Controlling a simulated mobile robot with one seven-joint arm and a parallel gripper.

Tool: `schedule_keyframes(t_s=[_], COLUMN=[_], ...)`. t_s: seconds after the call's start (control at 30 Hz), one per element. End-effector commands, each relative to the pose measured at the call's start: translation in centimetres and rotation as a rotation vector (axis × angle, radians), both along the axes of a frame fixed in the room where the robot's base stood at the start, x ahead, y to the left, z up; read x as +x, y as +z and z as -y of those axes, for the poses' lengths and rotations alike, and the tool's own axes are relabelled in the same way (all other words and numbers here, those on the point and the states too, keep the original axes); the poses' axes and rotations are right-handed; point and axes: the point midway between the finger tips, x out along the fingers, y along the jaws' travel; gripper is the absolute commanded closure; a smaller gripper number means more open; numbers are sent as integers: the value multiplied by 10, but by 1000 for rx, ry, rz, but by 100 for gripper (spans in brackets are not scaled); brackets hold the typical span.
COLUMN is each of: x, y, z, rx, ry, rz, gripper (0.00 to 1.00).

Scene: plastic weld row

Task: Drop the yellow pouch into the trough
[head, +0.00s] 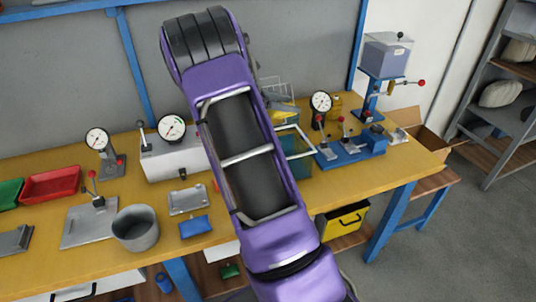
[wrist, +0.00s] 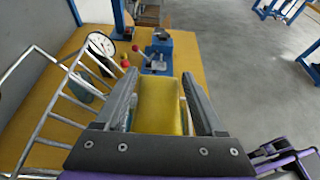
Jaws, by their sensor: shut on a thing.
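My gripper (wrist: 160,88) shows in the wrist view, its two dark fingers closed on the sides of a yellow pouch (wrist: 158,106). The pouch sits between the fingers, above the bench. In the head view my purple arm hides most of the gripper, and only a little grey and yellow shows beside it. I cannot tell for sure which container is the trough. A shallow red tray (head: 51,184) lies on the bench at the left, with part of a green tray (head: 10,193) beside it.
A wire rack (wrist: 58,112) stands close left of my gripper. A blue press fixture (head: 350,150) and a dial gauge (head: 321,103) stand at the bench's right. A grey pot (head: 135,228) and a blue block (head: 195,226) sit near the front edge.

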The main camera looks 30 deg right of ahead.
Motion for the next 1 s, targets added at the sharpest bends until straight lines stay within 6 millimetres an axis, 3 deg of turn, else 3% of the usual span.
schedule_keyframes(t_s=[0.27,0.63,0.97,1.0], x=[0,0,0,0], y=[-13,-56,-59,-59], z=[1,1,1,1], rx=[1,0,0,0], ry=[-2,-1,-1,-1], rz=[-3,-1,1,1], gripper=[90,90,90,25])
